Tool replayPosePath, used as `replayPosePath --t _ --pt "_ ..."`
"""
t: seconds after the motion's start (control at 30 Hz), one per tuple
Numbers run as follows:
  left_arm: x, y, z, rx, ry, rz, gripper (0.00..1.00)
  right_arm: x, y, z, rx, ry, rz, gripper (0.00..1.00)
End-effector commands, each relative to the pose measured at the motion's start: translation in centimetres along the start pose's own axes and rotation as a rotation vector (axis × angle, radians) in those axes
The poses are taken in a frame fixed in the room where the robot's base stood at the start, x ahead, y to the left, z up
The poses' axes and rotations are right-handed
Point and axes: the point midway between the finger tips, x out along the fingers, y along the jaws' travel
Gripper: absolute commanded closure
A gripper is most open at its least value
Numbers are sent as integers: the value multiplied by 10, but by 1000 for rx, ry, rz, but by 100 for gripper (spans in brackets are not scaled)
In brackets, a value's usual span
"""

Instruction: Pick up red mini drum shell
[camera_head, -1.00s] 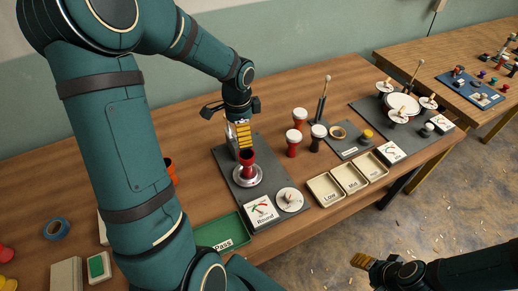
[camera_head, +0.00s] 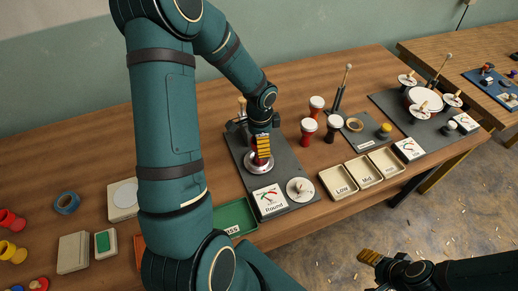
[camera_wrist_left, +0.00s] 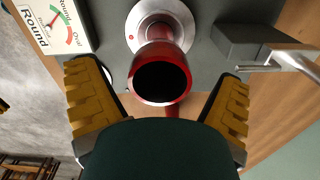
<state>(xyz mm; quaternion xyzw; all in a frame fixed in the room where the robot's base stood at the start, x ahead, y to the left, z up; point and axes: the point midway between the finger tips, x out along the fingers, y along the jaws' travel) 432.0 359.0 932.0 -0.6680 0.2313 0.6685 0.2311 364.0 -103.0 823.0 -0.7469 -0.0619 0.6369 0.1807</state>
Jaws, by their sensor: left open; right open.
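The red mini drum shell (camera_wrist_left: 161,53) stands on a round silver spindle plate (camera_wrist_left: 135,22) of the grey gauge station, its dark open mouth facing the left wrist camera. My left gripper (camera_head: 263,150) is over it in the head view and hides most of the shell. In the left wrist view the yellow fingers of my left gripper (camera_wrist_left: 158,108) are wide apart, one on each side of the shell, with gaps to both sides. My right gripper (camera_head: 368,257) is open and empty beyond the table's front edge, above the floor.
The station holds a "Round" dial card (camera_head: 269,201) and a white dial (camera_head: 300,190). A green tray (camera_head: 235,217) is in front. Low, Mid and High-side trays (camera_head: 340,183) and several drums (camera_head: 308,131) stand to the right. Another red shell (camera_head: 10,220) lies far left.

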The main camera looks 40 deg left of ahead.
Motion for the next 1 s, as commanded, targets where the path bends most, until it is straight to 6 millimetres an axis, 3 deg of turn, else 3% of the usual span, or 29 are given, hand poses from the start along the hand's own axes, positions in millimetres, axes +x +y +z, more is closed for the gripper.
replayPosePath --t 0.17,0.47,0.6,0.7,1.0 --pt "22 1 -1 1 0 1 6 4 2 2 -1 -4 -1 41" --pt "25 1 -1 -1 1 -1 6 4 2 2 -2 -5 -1 41" --pt "25 1 -1 -1 1 -1 54 4 2 2 -1 -5 -1 41" --pt "25 1 -1 -1 1 -1 82 4 2 2 -1 -5 -1 41" --pt "24 0 -1 -1 1 -1 87 4 2 2 -1 -5 -1 41"
